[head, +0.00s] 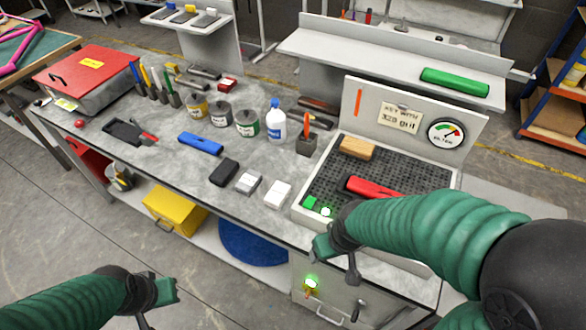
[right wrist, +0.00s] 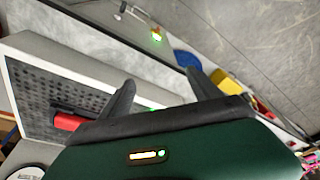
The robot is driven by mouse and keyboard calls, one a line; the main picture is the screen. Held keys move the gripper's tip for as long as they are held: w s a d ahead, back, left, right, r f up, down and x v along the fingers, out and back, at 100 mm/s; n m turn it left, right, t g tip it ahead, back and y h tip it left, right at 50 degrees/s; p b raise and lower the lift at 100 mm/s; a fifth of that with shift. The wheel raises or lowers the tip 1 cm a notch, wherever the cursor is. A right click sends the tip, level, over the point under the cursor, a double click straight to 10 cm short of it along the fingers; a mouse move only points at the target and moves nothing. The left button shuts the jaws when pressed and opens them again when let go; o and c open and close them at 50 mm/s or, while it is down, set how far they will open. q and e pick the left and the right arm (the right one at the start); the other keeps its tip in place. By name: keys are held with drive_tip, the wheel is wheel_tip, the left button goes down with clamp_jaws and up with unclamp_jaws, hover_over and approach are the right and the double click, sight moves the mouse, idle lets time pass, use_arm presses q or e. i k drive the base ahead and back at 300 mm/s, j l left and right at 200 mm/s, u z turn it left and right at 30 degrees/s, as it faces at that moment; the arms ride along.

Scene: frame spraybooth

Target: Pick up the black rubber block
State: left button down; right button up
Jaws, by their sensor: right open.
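The black rubber block (head: 224,172) lies on the grey workbench (head: 165,165) near its front edge, left of a grey block (head: 248,182) and a white block (head: 278,194). Nothing touches it. My right gripper (head: 337,262) is to the right of the block, in front of the perforated tray. In the right wrist view its two fingers (right wrist: 157,92) are apart with nothing between them. I cannot make out the black block in that view. My left gripper (head: 157,302) is low at the left, in front of the bench and away from the block; its jaw gap is unclear.
A blue block (head: 201,143) lies behind the black block. Cans (head: 220,115) and a white bottle (head: 276,122) stand farther back. The perforated tray (head: 298,214) at right holds a red tool (head: 372,187) and a wooden-coloured block (head: 357,148). Bare bench lies left of the black block.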

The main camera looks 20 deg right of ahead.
sight(225, 173)
drive_tip(key=i+j+z, duration=0.3)
drive_tip(key=j, duration=0.3)
drive_tip(key=i+j+z, duration=0.1)
drive_tip(key=i+j, duration=0.15)
drive_tip(key=i+j+z, duration=0.15)
drive_tip(key=j, duration=0.25)
drive_tip(key=i+j+z, duration=0.15)
drive_tip(key=j, duration=0.2)
drive_tip(key=i+j+z, duration=0.15)
drive_tip(key=j, duration=0.2)
drive_tip(key=j+z, duration=0.1)
drive_tip(key=j, duration=0.25)
drive_tip(key=i, duration=0.05)
